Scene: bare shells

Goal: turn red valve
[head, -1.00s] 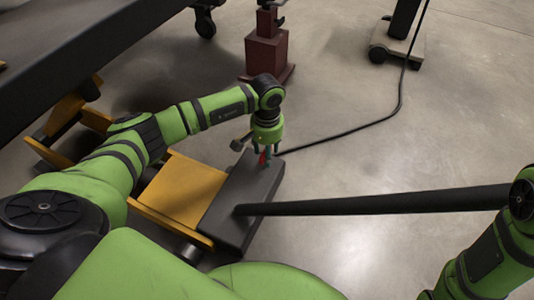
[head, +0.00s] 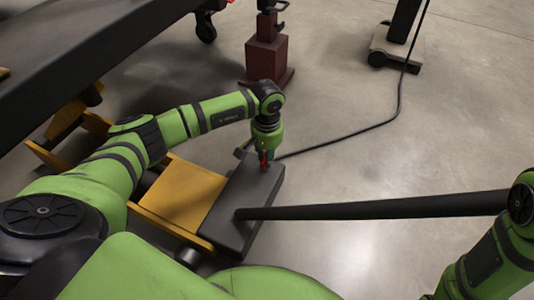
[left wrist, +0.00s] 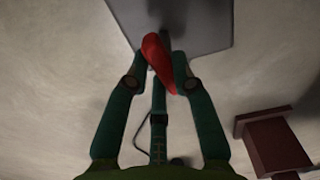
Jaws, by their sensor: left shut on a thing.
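The red valve (head: 264,161) is a small red handle at the far end of a dark, flat block (head: 236,225). My left gripper (head: 266,154) reaches down over it from above. In the left wrist view the red valve (left wrist: 158,62) shows as an elongated red piece lying aslant between the green fingers. My left gripper (left wrist: 161,66) is shut on it, and the grey top of the block (left wrist: 205,25) lies beyond. The valve's lower part is hidden. Only part of my right arm shows at the lower right, and its gripper is out of view.
A long dark bar (head: 370,210) runs from the block towards my right arm. A yellow frame (head: 183,195) adjoins the block. A dark red stand (head: 265,60) is behind. A black cable (head: 370,127) crosses the floor. Open floor lies to the right.

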